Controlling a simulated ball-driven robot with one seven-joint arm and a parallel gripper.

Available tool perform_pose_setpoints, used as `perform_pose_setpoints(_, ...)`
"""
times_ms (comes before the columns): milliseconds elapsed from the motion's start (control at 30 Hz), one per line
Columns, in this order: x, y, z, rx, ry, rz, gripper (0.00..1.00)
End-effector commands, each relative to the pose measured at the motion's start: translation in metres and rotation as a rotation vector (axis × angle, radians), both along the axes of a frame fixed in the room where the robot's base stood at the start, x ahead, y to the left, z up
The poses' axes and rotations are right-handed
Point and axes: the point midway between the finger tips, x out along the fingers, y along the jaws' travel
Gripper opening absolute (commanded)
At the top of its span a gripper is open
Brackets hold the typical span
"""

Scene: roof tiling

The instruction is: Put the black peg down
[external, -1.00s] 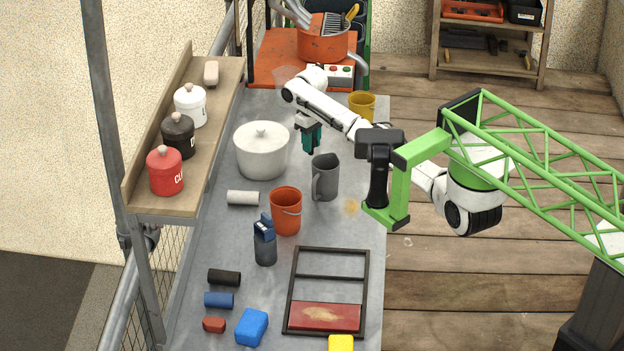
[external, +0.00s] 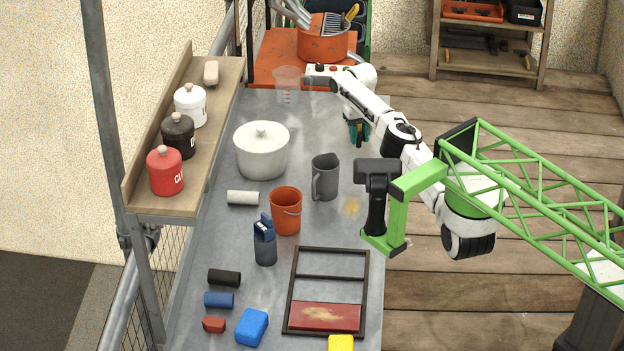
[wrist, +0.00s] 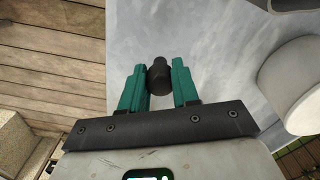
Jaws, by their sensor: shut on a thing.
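My gripper (external: 357,134) has teal fingers and hangs near the right edge of the grey table, beyond the grey pitcher. In the wrist view my gripper (wrist: 159,68) is shut on the black peg (wrist: 159,78), a short dark cylinder with a narrower end. The peg sits between the two fingers, with grey table surface behind it and wooden floor to the left. In the external view the peg cannot be made out. How far it is above the table cannot be told.
A black cylinder (external: 224,278) lies nearer the front. A green truss (external: 545,190) is at right. Bare table lies between pot and gripper.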

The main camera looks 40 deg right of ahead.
Motion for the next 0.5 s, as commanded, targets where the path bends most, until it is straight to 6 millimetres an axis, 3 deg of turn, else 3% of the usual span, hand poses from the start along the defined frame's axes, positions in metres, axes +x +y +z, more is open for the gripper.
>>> perform_pose_setpoints(267, -0.002, -0.009, -0.002, -0.001, -0.001, -0.033, 0.02)
perform_pose_setpoints(500, -0.003, -0.009, -0.025, 0.002, -0.001, -0.035, 0.02)
